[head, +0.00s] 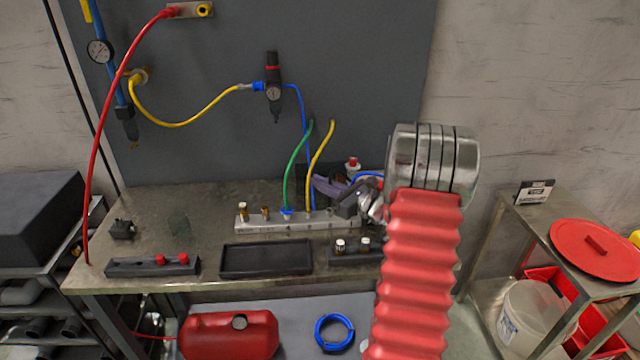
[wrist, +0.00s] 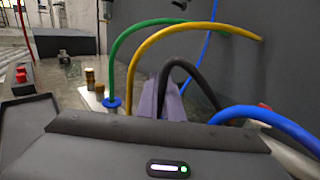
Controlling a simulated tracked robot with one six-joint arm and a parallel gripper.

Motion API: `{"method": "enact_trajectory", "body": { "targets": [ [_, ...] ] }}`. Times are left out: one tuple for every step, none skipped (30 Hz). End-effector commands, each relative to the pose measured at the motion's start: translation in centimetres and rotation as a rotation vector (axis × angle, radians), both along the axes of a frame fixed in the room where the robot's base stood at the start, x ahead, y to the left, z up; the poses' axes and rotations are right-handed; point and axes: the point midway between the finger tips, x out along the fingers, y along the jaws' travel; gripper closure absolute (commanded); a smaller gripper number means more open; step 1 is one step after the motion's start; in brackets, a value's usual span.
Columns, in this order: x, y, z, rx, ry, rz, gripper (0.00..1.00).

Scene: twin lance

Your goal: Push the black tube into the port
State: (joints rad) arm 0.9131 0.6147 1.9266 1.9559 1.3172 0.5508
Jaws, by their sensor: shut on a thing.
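The black tube (wrist: 188,66) shows in the wrist view as an arch, one end dropping between the purple fingers of my gripper (wrist: 162,100). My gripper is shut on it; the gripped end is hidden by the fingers. In the head view my gripper (head: 322,186) is above the right part of the metal port block (head: 268,223), and the black tube is hard to make out. A green tube (head: 291,169) stands in a blue collar on the block. A yellow tube (head: 317,158) comes down to its right. I cannot tell whether the black tube touches a port.
Brass fittings (head: 243,211) stand on the block's left. An empty black tray (head: 266,259) and a holder with white-capped fittings (head: 352,250) lie in front. A blue tube (wrist: 265,122) crosses the wrist view's right.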

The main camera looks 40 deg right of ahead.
Motion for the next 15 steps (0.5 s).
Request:
{"method": "enact_trajectory", "body": {
  "targets": [
    [0.0,0.0,0.0,0.0,0.0,0.0,1.0],
    [0.0,0.0,0.0,0.0,0.0,0.0,1.0],
    [0.0,0.0,0.0,0.0,0.0,0.0,1.0],
    [0.0,0.0,0.0,0.0,0.0,0.0,1.0],
    [0.0,0.0,-0.01,0.0,0.0,0.0,1.0],
    [0.0,0.0,-0.02,0.0,0.0,0.0,1.0],
    [0.0,0.0,-0.05,0.0,0.0,0.0,1.0],
    [0.0,0.0,-0.08,0.0,0.0,0.0,1.0],
    [0.0,0.0,-0.13,0.001,0.0,0.0,1.0],
    [0.0,-0.01,-0.18,0.001,0.0,0.0,1.0],
    [0.0,-0.01,-0.24,0.001,0.0,0.0,1.0],
    [0.0,-0.01,-0.31,0.001,0.0,0.0,1.0],
    [0.0,-0.01,-0.37,0.001,0.0,0.0,1.0],
    [0.0,-0.01,-0.43,0.001,0.0,0.0,1.0],
    [0.0,-0.02,-0.5,0.001,0.0,0.0,1.0]
  ]
}}
